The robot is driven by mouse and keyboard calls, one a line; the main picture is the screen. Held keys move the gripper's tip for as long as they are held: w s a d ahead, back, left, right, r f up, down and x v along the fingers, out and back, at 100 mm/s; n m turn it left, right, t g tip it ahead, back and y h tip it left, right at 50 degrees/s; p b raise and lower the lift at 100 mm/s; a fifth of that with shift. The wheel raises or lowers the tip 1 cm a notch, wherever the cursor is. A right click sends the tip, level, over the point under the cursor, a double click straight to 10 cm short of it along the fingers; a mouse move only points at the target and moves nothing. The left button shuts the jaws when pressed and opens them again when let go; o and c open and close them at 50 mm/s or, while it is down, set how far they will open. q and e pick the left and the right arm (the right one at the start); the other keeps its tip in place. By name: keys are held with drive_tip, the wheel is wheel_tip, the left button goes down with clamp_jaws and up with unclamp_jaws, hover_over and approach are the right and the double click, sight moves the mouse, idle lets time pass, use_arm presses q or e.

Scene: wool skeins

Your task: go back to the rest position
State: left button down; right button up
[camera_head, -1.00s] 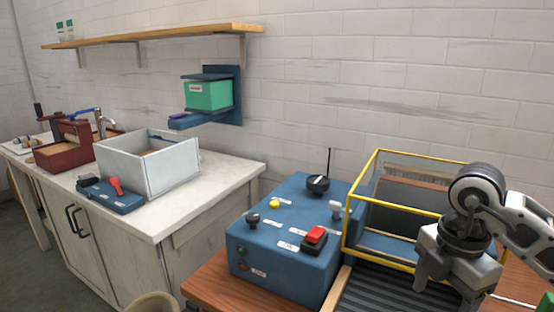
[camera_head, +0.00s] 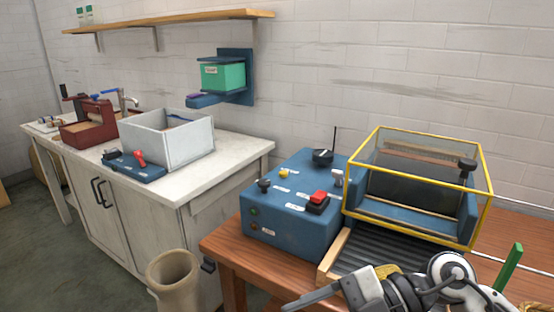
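My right gripper (camera_head: 310,297) is at the bottom edge of the view, right of centre, pointing left. It is in front of the wooden table's machine, near the ribbed black feed bed (camera_head: 375,252). One pale finger shows; the other is hidden or cut off by the frame edge, so I cannot tell whether it is open or shut. I see nothing held in the part that shows. My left gripper is not in view.
A blue control box (camera_head: 288,232) and a yellow-framed clear guard (camera_head: 484,215) stand on the wooden table (camera_head: 218,246). A beige bin (camera_head: 172,270) stands left of it. The white counter (camera_head: 235,152) holds a grey open box (camera_head: 188,148). The floor at left is clear.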

wheel_tip(320, 180, up, 5)
drive_tip(key=w+a+m+t+y, duration=0.2)
drive_tip(key=m+t+y, duration=0.3)
drive_tip(key=t+y, duration=0.25)
drive_tip(key=w+d+f+m+t+h, duration=0.5)
drive_tip(key=m+t+h, duration=0.4)
drive_tip(key=m+t, duration=0.45)
drive_tip(key=s+d+f+m+g+h, duration=0.3)
drive_tip(key=s+f+h, duration=0.1)
drive_tip(key=f, duration=0.6)
drive_tip(key=s+d+f+m+g+h, duration=0.3)
drive_tip(key=s+f, duration=0.4)
drive_tip(key=f, duration=0.4)
drive_tip(key=shift+s+f+m+g+h, duration=0.15)
drive_tip(key=shift+f+m+g+h, duration=0.2)
drive_tip(key=shift+g+h, duration=0.7)
